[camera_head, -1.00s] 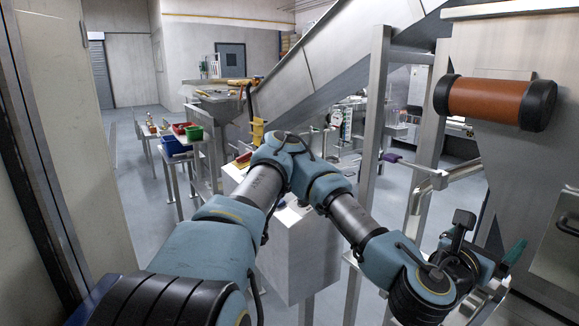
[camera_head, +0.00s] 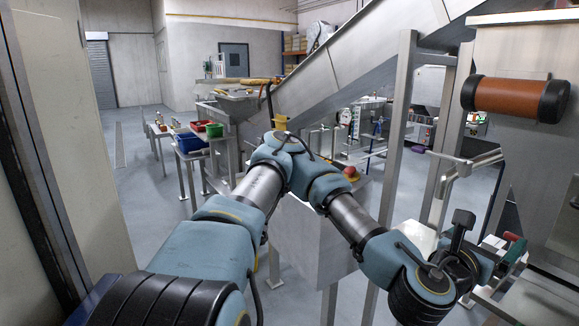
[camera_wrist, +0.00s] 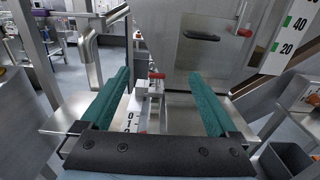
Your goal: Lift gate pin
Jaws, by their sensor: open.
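In the wrist view, a small red-handled pin (camera_wrist: 157,76) stands on a metal bracket between my fingers. I cannot tell for certain that it is the gate pin. My gripper (camera_wrist: 160,73) is open, with its two teal fingers wide apart on either side of the pin and nothing visible held. The distance from the fingertips to the pin is hard to judge. A numbered scale (camera_wrist: 130,122) shows below the pin, near the left finger. In the head view, my gripper (camera_head: 512,252) is at the lower right, partly hidden by my wrist.
A metal panel (camera_wrist: 205,55) with a black handle and a red knob (camera_wrist: 245,32) stands beyond the fingers. A bent pipe (camera_wrist: 88,48) is at left. An orange roller (camera_head: 515,97) and a steel post (camera_head: 398,130) stand near my arm. Open floor (camera_head: 140,200) lies left.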

